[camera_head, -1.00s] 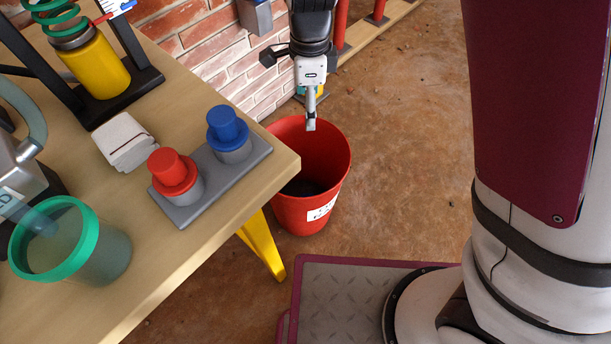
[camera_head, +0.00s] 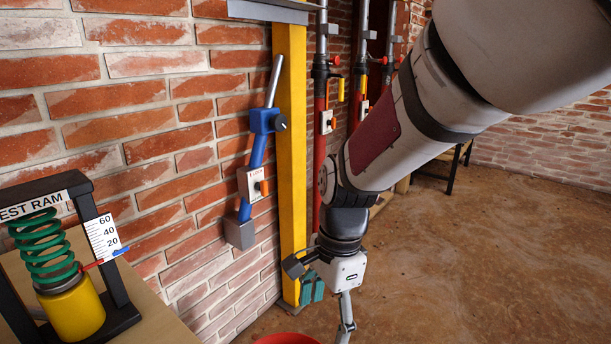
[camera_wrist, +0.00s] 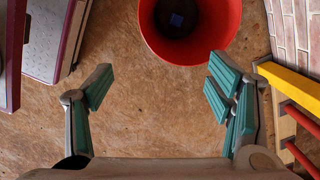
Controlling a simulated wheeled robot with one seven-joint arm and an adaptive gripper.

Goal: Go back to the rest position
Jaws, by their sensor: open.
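My gripper (camera_wrist: 158,88) is open and empty, with its two teal-padded fingers spread apart in the wrist view. Bare brown floor shows between them. In the head view my gripper (camera_head: 345,332) hangs down at the lower middle, its fingertips cut off by the bottom edge. A red bin (camera_wrist: 229,22) lies beyond the fingers at the top of the wrist view, with a small dark blue thing (camera_wrist: 176,20) at its bottom. Only a sliver of the bin's rim (camera_head: 286,339) shows in the head view, left of the gripper.
A brick wall (camera_head: 150,120) runs along the left. A yellow post (camera_head: 291,160), a blue lever device (camera_head: 258,150) and red pipes (camera_head: 322,130) stand against it. A test ram with a green spring (camera_head: 45,250) sits on the table (camera_head: 155,318). Open floor (camera_head: 480,260) lies right.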

